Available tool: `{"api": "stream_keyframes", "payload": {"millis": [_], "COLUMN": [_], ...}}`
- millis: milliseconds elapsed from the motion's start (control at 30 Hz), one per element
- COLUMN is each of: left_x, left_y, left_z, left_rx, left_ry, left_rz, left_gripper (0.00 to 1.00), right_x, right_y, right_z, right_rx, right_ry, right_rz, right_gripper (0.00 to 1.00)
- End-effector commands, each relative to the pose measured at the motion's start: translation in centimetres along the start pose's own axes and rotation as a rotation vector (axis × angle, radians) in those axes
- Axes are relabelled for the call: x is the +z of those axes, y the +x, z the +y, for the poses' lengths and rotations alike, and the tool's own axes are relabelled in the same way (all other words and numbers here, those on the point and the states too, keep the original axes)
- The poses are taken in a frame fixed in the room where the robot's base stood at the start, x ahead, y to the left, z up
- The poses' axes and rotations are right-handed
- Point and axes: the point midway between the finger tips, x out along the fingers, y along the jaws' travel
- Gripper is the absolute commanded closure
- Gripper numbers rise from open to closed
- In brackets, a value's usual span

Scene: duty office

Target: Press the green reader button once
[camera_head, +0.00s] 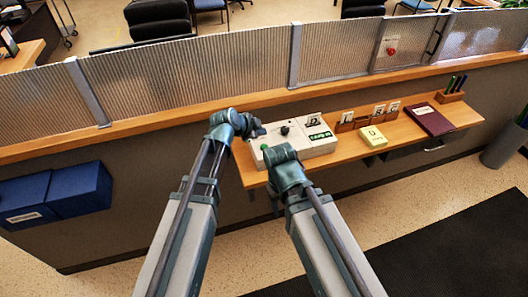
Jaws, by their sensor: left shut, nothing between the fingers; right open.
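The reader (318,149) is a white box on the wooden shelf, with a black knob (284,130) and a green label (320,136) on top. A small green spot, which looks like the green button (264,147), shows at its left end between my two grippers. My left gripper (258,130) is shut and empty, just above and behind the green button; I cannot tell whether it touches the box. My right gripper (279,155) is open, low in front of the box's left part and hiding some of it. Its fingers are hard to make out.
Right of the reader on the shelf (405,132) are a yellow box (373,137), small card holders (379,110), a dark red book (429,119) and a pen holder (450,96). A ribbed partition (200,72) stands behind. Blue boxes (80,191) hang at left.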

Motion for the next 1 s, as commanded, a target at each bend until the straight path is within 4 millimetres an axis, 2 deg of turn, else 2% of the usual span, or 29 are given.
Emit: {"api": "stream_keyframes", "payload": {"millis": [33,100,300,1000], "left_x": [0.8,1.3,2.1,2.2], "left_y": [1.1,1.7,2.9,3.0], "left_z": [0.8,1.3,2.1,2.2], "left_rx": [0.0,0.0,0.0,0.0], "left_ry": [0.0,0.0,0.0,0.0], "left_rz": [0.0,0.0,0.0,0.0], "left_gripper": [1.0,1.0,1.0,1.0], "right_x": [-0.1,-0.1,-0.2,-0.2], "right_y": [1.5,2.5,4.2,4.3], "right_z": [-0.1,-0.2,-0.4,-0.4], "right_rx": [0.0,0.0,0.0,0.0], "right_ry": [0.0,0.001,0.001,0.001], "right_rz": [0.0,0.0,0.0,0.0], "right_gripper": [0.5,0.5,0.5,0.5]}}
